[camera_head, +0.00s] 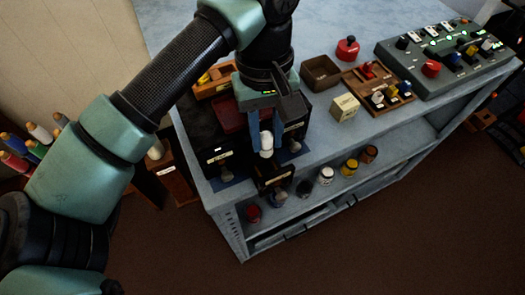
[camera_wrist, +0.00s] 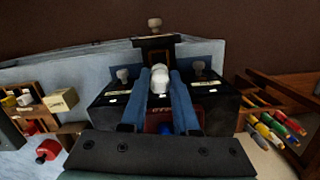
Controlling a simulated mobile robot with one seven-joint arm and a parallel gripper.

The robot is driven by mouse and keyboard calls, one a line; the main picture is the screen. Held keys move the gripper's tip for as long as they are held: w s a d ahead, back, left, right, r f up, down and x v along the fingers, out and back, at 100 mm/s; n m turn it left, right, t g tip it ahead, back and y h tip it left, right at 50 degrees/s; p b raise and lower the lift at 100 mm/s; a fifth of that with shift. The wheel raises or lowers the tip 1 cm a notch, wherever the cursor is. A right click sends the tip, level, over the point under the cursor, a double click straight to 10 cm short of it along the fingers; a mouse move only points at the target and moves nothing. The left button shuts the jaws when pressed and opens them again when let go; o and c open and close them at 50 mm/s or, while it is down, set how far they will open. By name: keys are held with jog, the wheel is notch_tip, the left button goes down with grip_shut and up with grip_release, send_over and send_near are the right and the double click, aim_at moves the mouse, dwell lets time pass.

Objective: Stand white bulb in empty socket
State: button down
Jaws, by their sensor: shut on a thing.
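My gripper (camera_head: 266,148) points down over the black lever frame (camera_head: 210,150) at the near left end of the grey-blue bench. Its two blue fingers are shut on a white bulb (camera_head: 266,141), one on each side. In the wrist view the bulb (camera_wrist: 160,74) sits between the fingertips, its rounded end showing and its lower part hidden. The black frame (camera_wrist: 110,92) lies beyond it, with white labels and grey knobbed levers on both sides and at the far middle. I cannot pick out the empty socket; the bulb and fingers may cover it.
On the bench are a dark open box (camera_head: 320,72), a cream box (camera_head: 345,107), a wooden tray (camera_head: 378,108) with coloured pieces, a red knobbed object (camera_head: 347,49) and a grey control panel (camera_head: 440,60). Several jars stand on the shelf below.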

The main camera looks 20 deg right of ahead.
aim_at(266, 131)
jog(key=f, duration=0.2)
jog(key=shift+s+f, duration=0.2)
jog(key=shift+f, duration=0.15)
jog(key=shift+w+f+p, duration=0.1)
jog(key=shift+f+p, duration=0.35)
jog(key=shift+f, duration=1.75)
jog(key=shift+f, duration=0.2)
jog(key=c, duration=0.7)
grip_release()
jog(key=shift+o, duration=0.2)
jog(key=shift+r, duration=0.1)
jog(key=r, duration=0.4)
jog(key=w+r+b, duration=0.1)
jog(key=r, duration=0.3)
jog(key=r+b, duration=0.1)
jog(key=r, duration=0.3)
jog(key=shift+w+d+r, duration=0.1)
jog(key=shift+w+d, duration=0.05)
jog(key=shift+w, duration=0.05)
